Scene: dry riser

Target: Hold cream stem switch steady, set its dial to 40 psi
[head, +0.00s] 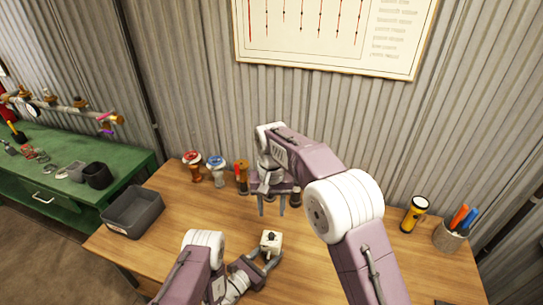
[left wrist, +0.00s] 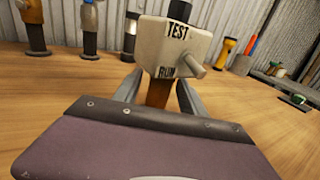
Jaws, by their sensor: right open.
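The cream stem switch (head: 271,241) stands upright on the wooden table, a cream box on a brown stem with a dark knob on top. In the left wrist view the switch (left wrist: 180,48) shows the words TEST and RUN and a short side lever. My left gripper (head: 266,260) has one finger on each side of the stem, below the box. The fingertips are partly hidden, so their contact with the stem is unclear. My right gripper (head: 271,204) is open, fingers pointing down, behind the switch and apart from it. No dial reading is legible.
Red-topped (head: 192,166) and blue-topped (head: 216,170) fittings stand at the table's back, beside an orange one (head: 242,177). A grey bin (head: 133,212) is at left. A yellow flashlight (head: 413,214) and a pen cup (head: 447,237) are at right. Corrugated wall closes off the back.

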